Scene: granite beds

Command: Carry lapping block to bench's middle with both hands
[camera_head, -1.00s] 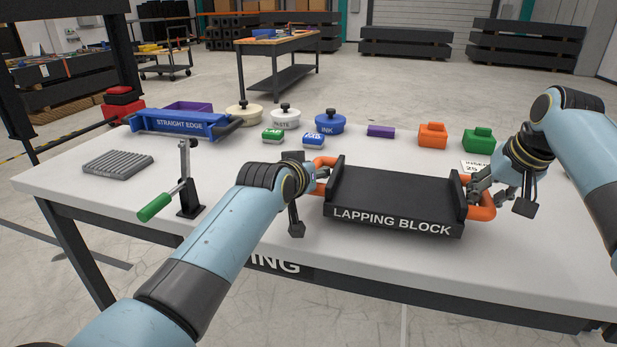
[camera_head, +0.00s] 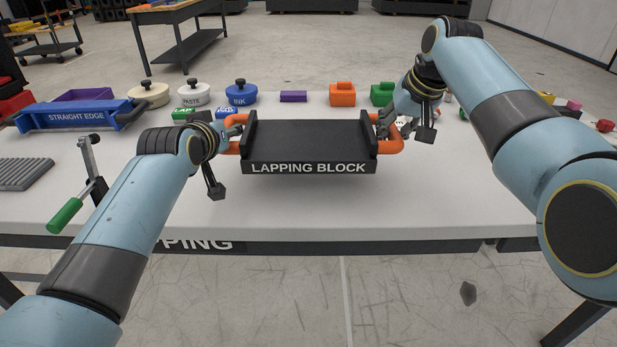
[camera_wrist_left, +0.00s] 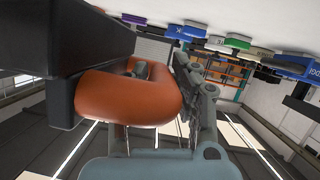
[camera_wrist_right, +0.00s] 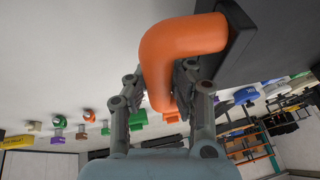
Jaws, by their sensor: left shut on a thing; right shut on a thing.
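The black lapping block (camera_head: 308,142) has a raised end wall and an orange handle at each end. It looks level in the head view, over the white bench (camera_head: 330,210); whether a gap lies under it is hard to tell. My left gripper (camera_head: 233,128) is shut on the left handle, whose orange loop (camera_wrist_left: 120,98) fills the left wrist view. My right gripper (camera_head: 386,126) is shut on the right handle, and its fingers (camera_wrist_right: 158,92) straddle the orange bar (camera_wrist_right: 180,45) in the right wrist view.
Behind the block stand a paste pot (camera_head: 194,93), an ink pot (camera_head: 240,92), a purple block (camera_head: 293,97), an orange block (camera_head: 342,95) and a green block (camera_head: 382,94). A green-handled lever (camera_head: 80,195) and a blue straight edge (camera_head: 75,114) are at left. The front strip is clear.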

